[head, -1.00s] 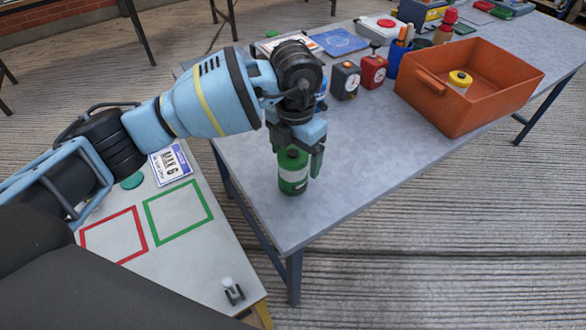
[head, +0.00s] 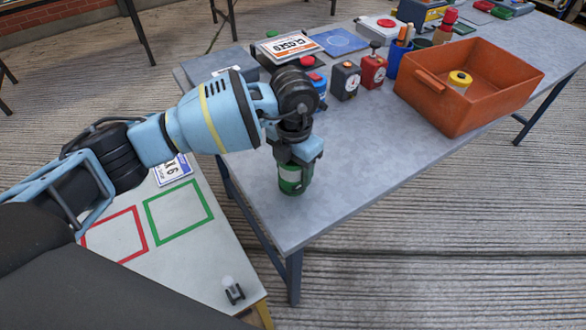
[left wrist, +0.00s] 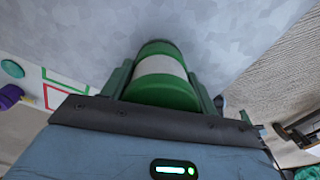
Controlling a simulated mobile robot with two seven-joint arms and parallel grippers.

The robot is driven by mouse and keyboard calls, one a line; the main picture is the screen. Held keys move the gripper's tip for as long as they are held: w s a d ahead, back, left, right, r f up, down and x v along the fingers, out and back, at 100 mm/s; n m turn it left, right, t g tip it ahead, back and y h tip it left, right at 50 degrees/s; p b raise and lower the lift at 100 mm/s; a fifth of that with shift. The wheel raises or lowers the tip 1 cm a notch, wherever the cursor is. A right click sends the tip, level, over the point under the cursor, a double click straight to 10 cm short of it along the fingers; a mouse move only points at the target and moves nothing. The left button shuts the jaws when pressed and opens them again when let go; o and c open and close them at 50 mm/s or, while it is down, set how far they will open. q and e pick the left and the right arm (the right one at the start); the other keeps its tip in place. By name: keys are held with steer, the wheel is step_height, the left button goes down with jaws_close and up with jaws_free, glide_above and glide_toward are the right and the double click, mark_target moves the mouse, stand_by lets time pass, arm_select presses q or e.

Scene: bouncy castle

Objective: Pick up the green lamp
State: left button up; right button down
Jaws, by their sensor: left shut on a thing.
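The green lamp (head: 289,180) is a green cylinder with a pale band, standing upright near the front left end of the grey table. My left gripper (head: 297,172) comes down on it from above and is shut on it. In the left wrist view the green lamp (left wrist: 162,78) sits between the two green fingers, one along each side. The gripper hides the lamp's upper part in the head view. My right gripper is not in view.
An orange bin (head: 450,100) stands on the grey table (head: 350,170) to the right, with a yellow-topped item inside. Black and red timers (head: 345,80) stand behind the gripper. A white table (head: 200,255) with red and green outlines is at the lower left.

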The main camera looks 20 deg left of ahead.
arm_select(q)
steer(key=shift+r, duration=0.15)
steer(key=shift+c, duration=0.2)
steer(key=shift+r, duration=0.6)
step_height(320, 180, up, 2)
steer(key=shift+w+r, duration=0.1)
steer(key=s+d+r, duration=0.1)
steer(key=s+d, duration=1)
steer(key=shift+s+d+r+b, duration=0.2)
steer(key=shift+d+b, duration=0.05)
steer(key=shift+b, duration=0.1)
